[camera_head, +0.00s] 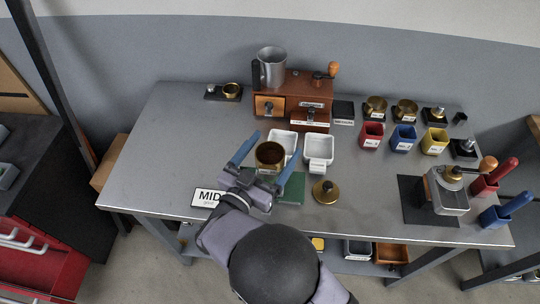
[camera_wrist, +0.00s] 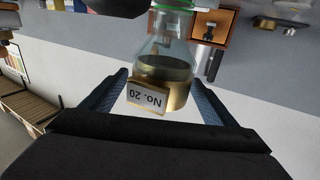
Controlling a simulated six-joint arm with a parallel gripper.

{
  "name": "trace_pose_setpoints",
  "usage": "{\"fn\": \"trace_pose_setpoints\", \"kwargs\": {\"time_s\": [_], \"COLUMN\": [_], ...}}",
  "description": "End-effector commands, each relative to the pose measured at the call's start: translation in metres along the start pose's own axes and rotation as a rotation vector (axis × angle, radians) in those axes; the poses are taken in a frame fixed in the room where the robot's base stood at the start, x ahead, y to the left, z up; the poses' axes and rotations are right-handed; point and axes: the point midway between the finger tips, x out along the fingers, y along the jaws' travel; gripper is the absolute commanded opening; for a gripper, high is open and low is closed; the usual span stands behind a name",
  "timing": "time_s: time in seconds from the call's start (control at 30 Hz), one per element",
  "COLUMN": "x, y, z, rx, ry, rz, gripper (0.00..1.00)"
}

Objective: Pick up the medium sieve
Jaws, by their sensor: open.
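The sieve is a round brass cup (camera_head: 270,154) with a dark inside, near the middle of the table in the head view. In the wrist view a brass vessel with a clear-looking upper part (camera_wrist: 178,72) carries a tag reading "No. 20" (camera_wrist: 147,98), upside down. My gripper (camera_head: 268,159) is open, its two blue fingers on either side of the brass cup. In the wrist view the open fingers (camera_wrist: 160,97) flank the tagged vessel, with a gap visible on each side. I cannot tell how deep it sits between them.
A green mat (camera_head: 291,195) and a brass lid (camera_head: 325,191) lie to the right; a "MID" sign (camera_head: 207,198) lies left. A wooden grinder box (camera_head: 291,101) stands behind.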

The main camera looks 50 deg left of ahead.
Motion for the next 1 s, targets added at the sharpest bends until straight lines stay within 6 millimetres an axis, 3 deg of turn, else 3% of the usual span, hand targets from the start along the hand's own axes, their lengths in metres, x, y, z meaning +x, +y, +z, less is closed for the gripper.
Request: {"fn": "trace_pose_setpoints", "kwargs": {"time_s": [0.2,0.5,0.7,1.0], "x": [0.022,0.025,0.025,0.025], "y": [0.001,0.0,0.0,0.0], "z": [-0.001,0.001,0.0,-0.001], "rx": [-0.001,0.0,0.0,0.001], "ry": [-0.001,-0.001,-0.001,0.0], "rz": [0.0,-0.001,-0.001,-0.001], "gripper": [0.8,0.8,0.33,0.32]}}
